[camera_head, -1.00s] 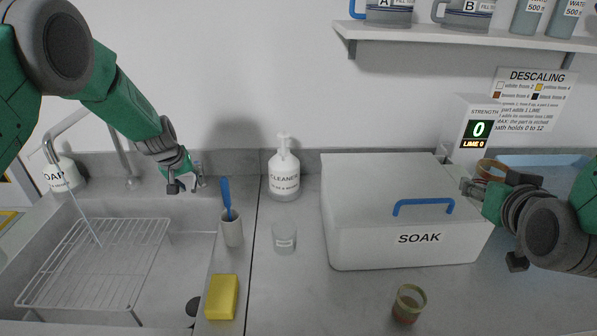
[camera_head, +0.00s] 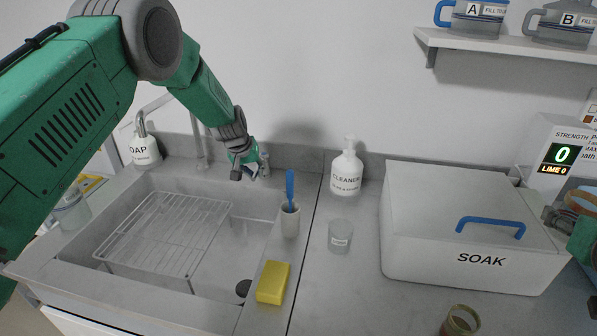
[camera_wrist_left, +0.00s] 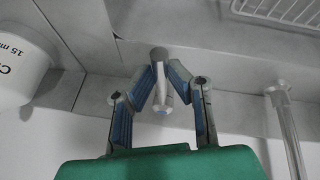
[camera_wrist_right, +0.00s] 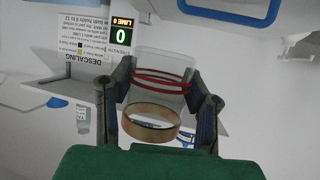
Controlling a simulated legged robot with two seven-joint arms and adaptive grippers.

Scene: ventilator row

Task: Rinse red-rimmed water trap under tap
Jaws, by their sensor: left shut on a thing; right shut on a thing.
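My left gripper (camera_head: 250,168) is behind the sink (camera_head: 245,235), at the base of the tap (camera_head: 197,140). In the left wrist view its fingers are shut on a metal tap lever (camera_wrist_left: 161,92). My right gripper (camera_wrist_right: 165,98) is shut on the red-rimmed water trap (camera_wrist_right: 163,66), a clear cup with red bands and a tan ring at the near end. In the head view, only part of the trap (camera_head: 582,199) shows at the right edge, beside the white SOAK box (camera_head: 480,258); the right fingertips are not clear there. No water stream is visible under the spout.
A wire rack (camera_head: 165,232) stands in the sink. A yellow sponge (camera_head: 272,282), a brush cup (camera_head: 290,220), a clear beaker (camera_head: 340,237) and a cleaner bottle (camera_head: 346,170) stand to its right. Another trap (camera_head: 460,321) is at the front counter. A soap bottle (camera_head: 143,152) is behind.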

